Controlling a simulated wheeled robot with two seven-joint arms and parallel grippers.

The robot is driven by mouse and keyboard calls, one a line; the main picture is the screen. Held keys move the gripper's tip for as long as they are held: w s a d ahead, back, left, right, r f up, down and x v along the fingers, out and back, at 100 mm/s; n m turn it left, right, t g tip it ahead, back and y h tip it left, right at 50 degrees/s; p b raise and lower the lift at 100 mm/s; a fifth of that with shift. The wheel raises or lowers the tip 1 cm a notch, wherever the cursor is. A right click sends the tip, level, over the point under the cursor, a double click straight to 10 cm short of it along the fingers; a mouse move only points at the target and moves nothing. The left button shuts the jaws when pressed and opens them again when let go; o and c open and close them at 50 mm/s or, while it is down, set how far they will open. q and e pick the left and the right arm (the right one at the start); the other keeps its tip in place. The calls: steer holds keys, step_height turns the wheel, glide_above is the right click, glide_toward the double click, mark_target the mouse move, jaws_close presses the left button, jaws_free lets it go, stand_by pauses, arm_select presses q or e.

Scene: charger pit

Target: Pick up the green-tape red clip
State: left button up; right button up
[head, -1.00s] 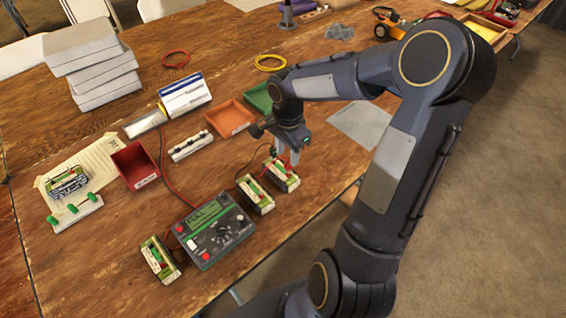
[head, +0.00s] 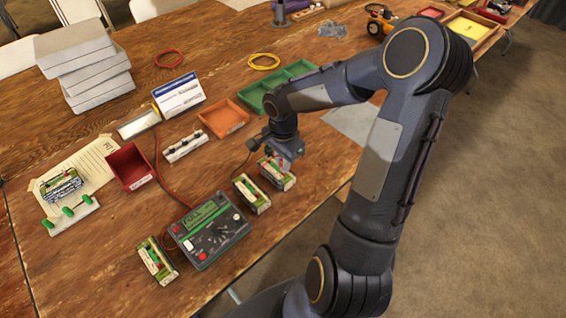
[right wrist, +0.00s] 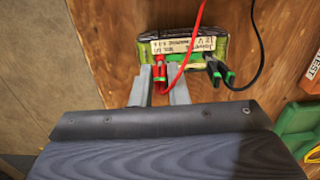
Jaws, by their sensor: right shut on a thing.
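The red clip with green tape (right wrist: 160,77) is at the near edge of a labelled battery pack (right wrist: 190,44) in the right wrist view. A red lead runs up from the clip area. My right gripper (right wrist: 160,90) has a finger on each side of this clip and is shut on it. A black clip with green tape (right wrist: 220,72) sits to its right on the same pack, apart from the fingers. In the head view my right gripper (head: 285,161) is low over the rightmost pack (head: 275,178) and partly hides it. My left gripper is not in view.
Another pack (head: 252,195) stands close to the left, and a green-grey meter (head: 212,232) with a further pack (head: 156,261) lies nearer. An orange tray (head: 223,118), green tray (head: 297,72) and red bin (head: 129,166) stand behind. The table's right edge is close.

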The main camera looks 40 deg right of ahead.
steer(key=shift+r, duration=0.55)
step_height(320, 180, up, 2)
steer(key=shift+r, duration=0.25)
steer(key=s+a+r, duration=0.6)
steer(key=s+r, duration=0.3)
steer(key=s, duration=0.3)
steer(key=shift+s+r+b, duration=0.2)
steer(key=shift+s+b, duration=0.1)
steer(key=shift+s, duration=0.05)
